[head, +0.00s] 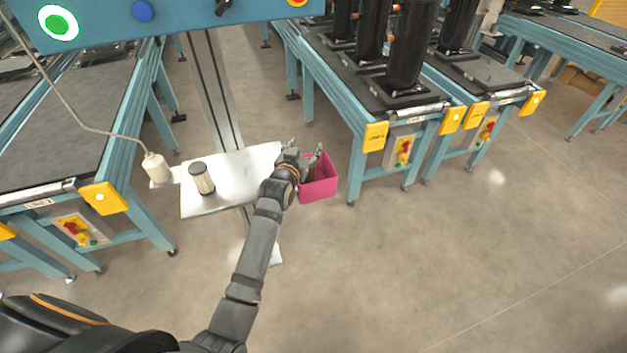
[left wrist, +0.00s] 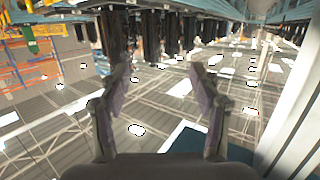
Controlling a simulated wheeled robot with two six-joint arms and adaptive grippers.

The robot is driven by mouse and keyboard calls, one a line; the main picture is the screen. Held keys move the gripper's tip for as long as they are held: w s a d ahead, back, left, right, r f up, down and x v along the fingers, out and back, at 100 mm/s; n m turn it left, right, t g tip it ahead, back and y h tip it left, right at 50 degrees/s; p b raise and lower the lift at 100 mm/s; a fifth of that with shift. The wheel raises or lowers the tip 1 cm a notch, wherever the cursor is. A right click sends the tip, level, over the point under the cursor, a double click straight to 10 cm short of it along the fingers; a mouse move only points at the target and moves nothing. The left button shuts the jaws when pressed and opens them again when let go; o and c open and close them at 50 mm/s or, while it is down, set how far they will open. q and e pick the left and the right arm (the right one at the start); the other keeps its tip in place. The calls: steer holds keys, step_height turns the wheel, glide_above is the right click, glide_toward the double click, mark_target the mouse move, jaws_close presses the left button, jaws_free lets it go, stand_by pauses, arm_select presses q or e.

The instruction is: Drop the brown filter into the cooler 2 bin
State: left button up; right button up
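A pink bin (head: 319,190) sits at the right end of the metal shelf. A brownish patch shows inside it behind my gripper; I cannot tell whether it is the brown filter. A pale filter with dark end caps (head: 202,179) stands upright on the shelf, left of my arm. My left gripper (head: 306,149) is at the bin, partly covering its left side and opening. Its fingers are spread apart. The left wrist view also shows the left gripper (left wrist: 160,72) open, with nothing between the fingers. My right gripper is out of view.
The metal shelf (head: 236,184) has bare room between the pale filter and my arm. Blue-framed conveyors stand on both sides, with black cylinders (head: 408,50) on the right. The floor (head: 440,260) in front is clear.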

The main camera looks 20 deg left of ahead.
arm_select(q)
steer(key=shift+o, duration=0.6)
steer(key=s+r, duration=0.2)
steer(key=s, duration=0.9)
steer(key=shift+s+r, duration=0.15)
steer(key=shift+s, duration=0.25)
